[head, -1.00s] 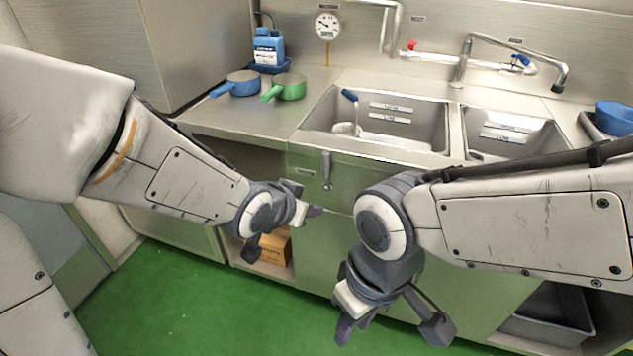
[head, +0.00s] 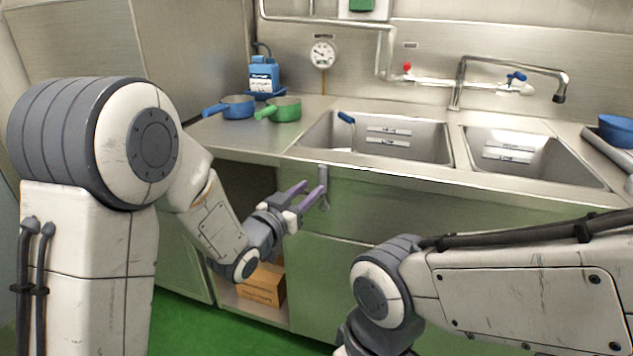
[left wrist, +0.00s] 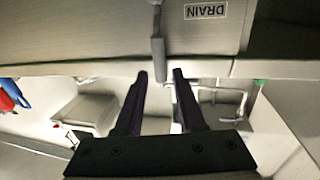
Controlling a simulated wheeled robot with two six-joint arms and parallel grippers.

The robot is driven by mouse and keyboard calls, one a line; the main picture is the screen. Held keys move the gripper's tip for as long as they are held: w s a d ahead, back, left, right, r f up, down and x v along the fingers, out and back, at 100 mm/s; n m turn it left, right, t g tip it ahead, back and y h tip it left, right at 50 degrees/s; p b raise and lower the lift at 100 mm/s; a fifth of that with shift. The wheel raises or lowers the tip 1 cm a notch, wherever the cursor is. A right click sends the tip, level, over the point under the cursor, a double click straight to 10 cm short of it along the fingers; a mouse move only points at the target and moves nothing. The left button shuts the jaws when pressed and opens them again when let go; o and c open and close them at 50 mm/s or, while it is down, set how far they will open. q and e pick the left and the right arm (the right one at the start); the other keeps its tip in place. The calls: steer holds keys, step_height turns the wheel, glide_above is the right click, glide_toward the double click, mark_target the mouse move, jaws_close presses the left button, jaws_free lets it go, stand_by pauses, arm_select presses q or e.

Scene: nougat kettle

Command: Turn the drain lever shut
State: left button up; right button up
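The grey metal drain lever (head: 324,174) hangs down on the sink cabinet's front, just below the counter edge. In the left wrist view the lever (left wrist: 158,38) shows beside an upside-down DRAIN label (left wrist: 206,11). My left gripper (head: 313,188) is open and empty, its two purple fingers pointing at the lever. In the left wrist view the fingertips (left wrist: 160,74) stand apart, with the lever lined up with the gap between them. I cannot tell whether they touch it. My right gripper is below the head view's edge.
A double sink (head: 388,128) is set in the counter above the lever. Blue (head: 238,106) and green (head: 286,108) pans stand on the counter at left. A cardboard box (head: 262,286) sits on the open shelf below. My right forearm crosses the lower right.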

mark_target(320, 180)
arm_select(q)
steer(key=shift+x, duration=2.15)
jaws_close()
